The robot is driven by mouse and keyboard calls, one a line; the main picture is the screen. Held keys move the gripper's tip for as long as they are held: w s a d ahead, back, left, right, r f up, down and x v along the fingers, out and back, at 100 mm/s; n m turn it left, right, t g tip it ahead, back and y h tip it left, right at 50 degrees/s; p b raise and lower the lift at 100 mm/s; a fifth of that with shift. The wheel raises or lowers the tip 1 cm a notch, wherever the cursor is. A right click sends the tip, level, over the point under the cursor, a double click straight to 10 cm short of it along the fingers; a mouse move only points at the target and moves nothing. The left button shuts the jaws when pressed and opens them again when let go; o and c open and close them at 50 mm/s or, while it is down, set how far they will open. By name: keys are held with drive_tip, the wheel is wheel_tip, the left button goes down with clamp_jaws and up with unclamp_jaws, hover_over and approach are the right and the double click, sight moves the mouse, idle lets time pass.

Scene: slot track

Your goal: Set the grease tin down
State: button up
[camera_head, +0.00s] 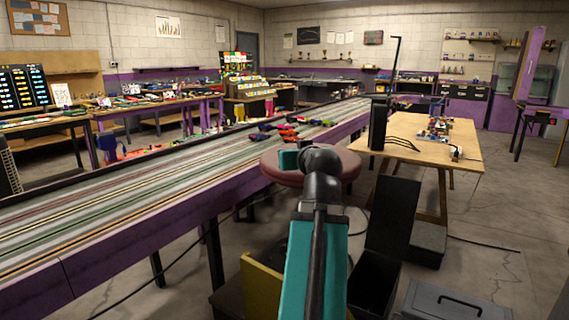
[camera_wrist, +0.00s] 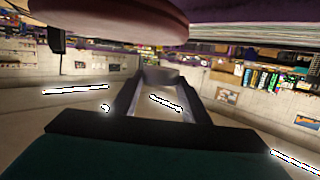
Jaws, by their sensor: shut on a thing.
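In the wrist view, which is upside down, the two dark fingers of my gripper (camera_wrist: 160,84) are shut on a small grey thing (camera_wrist: 162,75), which looks like the grease tin. Only a narrow grey side of it shows between the fingertips. A round dark-red stool seat (camera_wrist: 110,22) fills the upper part of that view, apart from the fingers. In the head view the stool seat (camera_head: 345,168) lies just beyond my arm. My arm hides the fingers and the tin there.
The slot track (camera_head: 150,190) runs along the left with several cars (camera_head: 285,130) on it. A wooden table (camera_head: 455,143) at right carries a black tower (camera_head: 378,122) and small parts. An open black bin (camera_head: 375,280) and a grey box (camera_head: 455,302) stand on the floor below.

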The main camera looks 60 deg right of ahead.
drive_tip(key=shift+r, duration=0.1)
idle(0.3)
drive_tip(key=shift+w+d+r+p, duration=0.1)
drive_tip(key=shift+w+d+p, duration=0.3)
drive_tip(key=shift+p, duration=0.6)
drive_tip(key=p+x, duration=0.2)
drive_tip(key=p, duration=0.1)
drive_tip(key=p+x, duration=0.2)
drive_tip(key=p, duration=0.2)
drive_tip(key=p+x, duration=0.1)
drive_tip(key=p, duration=0.2)
drive_tip(key=shift+d+r, duration=0.2)
drive_tip(key=shift+d, duration=0.35)
drive_tip(key=p, duration=0.3)
drive_tip(key=shift+w+d+f+p, duration=0.1)
drive_tip(key=shift+w+d+p, duration=0.2)
drive_tip(key=shift+d+p, duration=0.1)
drive_tip(key=p+x, duration=0.2)
drive_tip(key=p, duration=0.2)
drive_tip(key=shift+w+d+p, duration=0.1)
drive_tip(key=shift+d+p, duration=0.2)
drive_tip(key=shift+x, duration=1.95)
drive_tip(key=shift+d+p, duration=0.2)
drive_tip(key=shift+p, duration=0.1)
